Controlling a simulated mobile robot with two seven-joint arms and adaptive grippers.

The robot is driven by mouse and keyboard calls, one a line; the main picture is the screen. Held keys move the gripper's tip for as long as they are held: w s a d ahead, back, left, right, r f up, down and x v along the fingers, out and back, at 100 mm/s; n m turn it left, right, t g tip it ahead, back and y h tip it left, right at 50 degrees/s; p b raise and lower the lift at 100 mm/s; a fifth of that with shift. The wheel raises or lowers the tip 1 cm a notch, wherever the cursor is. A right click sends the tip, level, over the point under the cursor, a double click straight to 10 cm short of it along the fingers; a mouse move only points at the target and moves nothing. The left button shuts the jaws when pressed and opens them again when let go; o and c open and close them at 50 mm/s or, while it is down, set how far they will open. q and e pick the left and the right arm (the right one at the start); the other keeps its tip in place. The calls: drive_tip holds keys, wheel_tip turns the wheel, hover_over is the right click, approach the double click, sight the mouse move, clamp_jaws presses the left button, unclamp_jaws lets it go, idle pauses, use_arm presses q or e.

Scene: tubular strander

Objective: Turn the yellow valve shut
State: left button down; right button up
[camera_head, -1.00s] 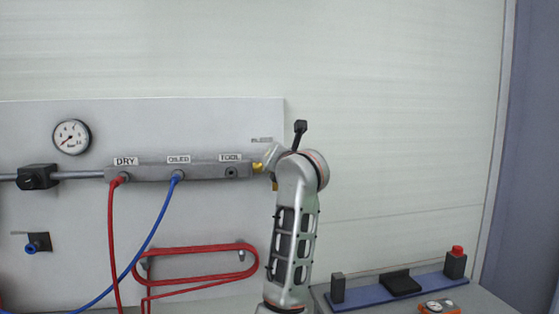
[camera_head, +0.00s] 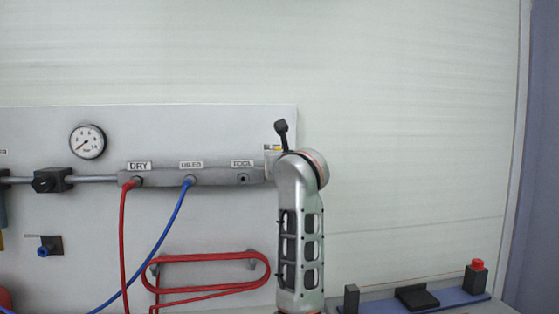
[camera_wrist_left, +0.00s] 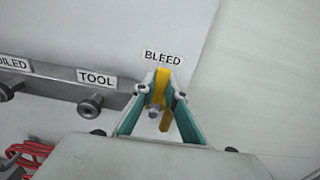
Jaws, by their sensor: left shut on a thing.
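The yellow valve handle (camera_wrist_left: 162,88) is under the BLEED label at the right end of the grey manifold in the left wrist view. My left gripper (camera_wrist_left: 161,95) has its teal fingers on both sides of the handle and is shut on it. The handle's lower end shows below the fingertips, beside a grey round stub. In the head view only a small bit of yellow (camera_head: 278,149) shows beside my left wrist, which hides the gripper and most of the valve. My right gripper is in neither view.
The manifold (camera_head: 210,173) has DRY, OILED and TOOL ports, with a red hose (camera_head: 123,230) and a blue hose (camera_head: 165,235). A gauge (camera_head: 87,141) is at upper left. A blue strip (camera_head: 455,298) with black parts and a red button lies at lower right.

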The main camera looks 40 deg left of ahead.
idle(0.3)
use_arm(q)
drive_tip(key=c, duration=2)
unclamp_jaws()
drive_tip(key=v, duration=0.7)
drive_tip(key=shift+s+d, duration=0.2)
